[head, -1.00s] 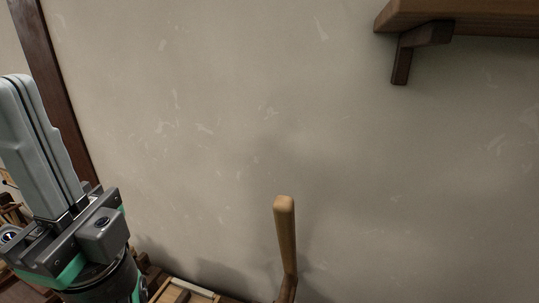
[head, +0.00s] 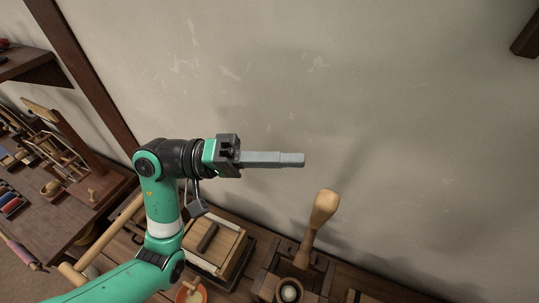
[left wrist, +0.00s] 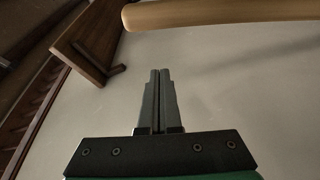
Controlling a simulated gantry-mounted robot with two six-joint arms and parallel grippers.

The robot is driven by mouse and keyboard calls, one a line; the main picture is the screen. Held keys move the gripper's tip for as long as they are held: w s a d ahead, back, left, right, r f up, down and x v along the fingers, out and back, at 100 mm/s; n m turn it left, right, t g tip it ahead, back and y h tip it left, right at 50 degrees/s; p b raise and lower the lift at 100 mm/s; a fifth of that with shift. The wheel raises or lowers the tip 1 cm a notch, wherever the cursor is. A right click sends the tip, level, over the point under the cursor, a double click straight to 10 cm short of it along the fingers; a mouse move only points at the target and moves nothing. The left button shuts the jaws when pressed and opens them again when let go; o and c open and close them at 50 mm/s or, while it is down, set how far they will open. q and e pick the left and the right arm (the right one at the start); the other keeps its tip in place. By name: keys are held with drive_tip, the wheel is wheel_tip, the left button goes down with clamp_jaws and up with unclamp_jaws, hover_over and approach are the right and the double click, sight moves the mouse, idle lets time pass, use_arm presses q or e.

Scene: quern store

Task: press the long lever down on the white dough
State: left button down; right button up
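The long lever (head: 320,218) is a pale wooden handle with a thick rounded end. It stands up at a tilt from a dark wooden block (head: 270,287) at the bottom of the head view. The white dough (head: 289,292) looks like a small white ball in a round wooden cup beside the lever's foot. My left gripper (head: 303,160) is above the lever's end and a little to its left, apart from it, pointing right. Its fingers are together and empty. In the left wrist view a pale wooden bar (left wrist: 220,12), apparently the lever, crosses the top. My right gripper is out of view.
A wooden box (head: 222,252) with a dark roller stands left of the lever. A long pale wooden handle (head: 105,240) passes behind my left arm. A bench (head: 75,225) with small tools is at the left. The plain wall (head: 420,130) is close behind the lever.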

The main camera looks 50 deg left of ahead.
use_arm(q)
drive_tip(key=d, duration=0.5)
drive_tip(key=shift+d+f+p, duration=0.15)
drive_tip(key=shift+f+p, duration=0.2)
drive_tip(key=shift+f, duration=0.05)
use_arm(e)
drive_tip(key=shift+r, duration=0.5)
